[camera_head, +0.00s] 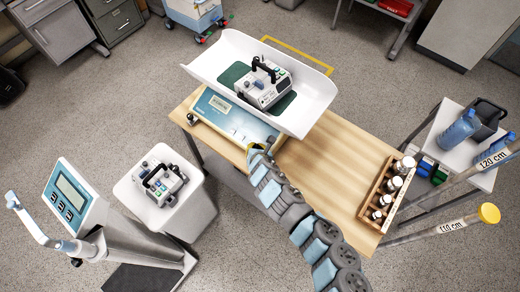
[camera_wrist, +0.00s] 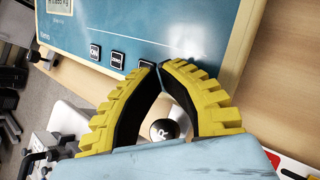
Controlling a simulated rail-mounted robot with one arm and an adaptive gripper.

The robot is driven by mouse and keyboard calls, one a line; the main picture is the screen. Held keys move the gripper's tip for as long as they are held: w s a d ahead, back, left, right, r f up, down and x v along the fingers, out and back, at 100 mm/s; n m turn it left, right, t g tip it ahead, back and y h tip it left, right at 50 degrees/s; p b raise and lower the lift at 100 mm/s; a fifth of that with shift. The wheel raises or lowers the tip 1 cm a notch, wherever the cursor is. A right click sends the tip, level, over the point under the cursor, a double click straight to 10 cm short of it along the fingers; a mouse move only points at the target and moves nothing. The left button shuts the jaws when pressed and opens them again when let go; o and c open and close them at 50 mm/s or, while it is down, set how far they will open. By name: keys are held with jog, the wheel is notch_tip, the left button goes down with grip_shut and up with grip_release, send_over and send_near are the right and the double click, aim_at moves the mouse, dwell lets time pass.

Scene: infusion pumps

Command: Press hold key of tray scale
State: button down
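The tray scale has a white tray (camera_head: 225,55) over a blue base (camera_head: 215,104) on the wooden table. In the wrist view its blue front panel (camera_wrist: 190,25) has a row of small dark keys, with the ON key (camera_wrist: 95,51) at the left and a second key (camera_wrist: 118,59) beside it. A third key (camera_wrist: 146,64) is partly covered by my fingertips; its label cannot be read. My gripper (camera_wrist: 160,67) has yellow ribbed fingers with tips together, at the panel's lower edge by that third key. I cannot tell whether they touch it.
An infusion pump (camera_head: 262,85) sits on the tray. A bottle rack (camera_head: 385,195) stands on the table (camera_head: 330,165) to the right. Another pump (camera_head: 160,184) rests on a white stand at left, near a column scale with display (camera_head: 70,192). Poles stand at right.

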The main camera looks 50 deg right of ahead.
jog(key=shift+r, duration=0.1)
jog(key=shift+a+r+p, duration=0.3)
jog(key=shift+r+p, duration=0.25)
jog(key=shift+p, duration=0.05)
jog(key=shift+s+a+r+p, duration=0.1)
jog(key=shift+a+r+p, duration=0.05)
jog(key=shift+r+p, duration=0.3)
jog(key=shift+a+r+p, duration=0.15)
jog(key=shift+r+p, duration=0.2)
jog(key=shift+r, duration=0.2)
jog(key=r+p, duration=0.1)
jog(key=a+r+p, duration=0.1)
jog(key=shift+a+r, duration=0.2)
jog(key=shift+r, duration=0.1)
dwell(0.4)
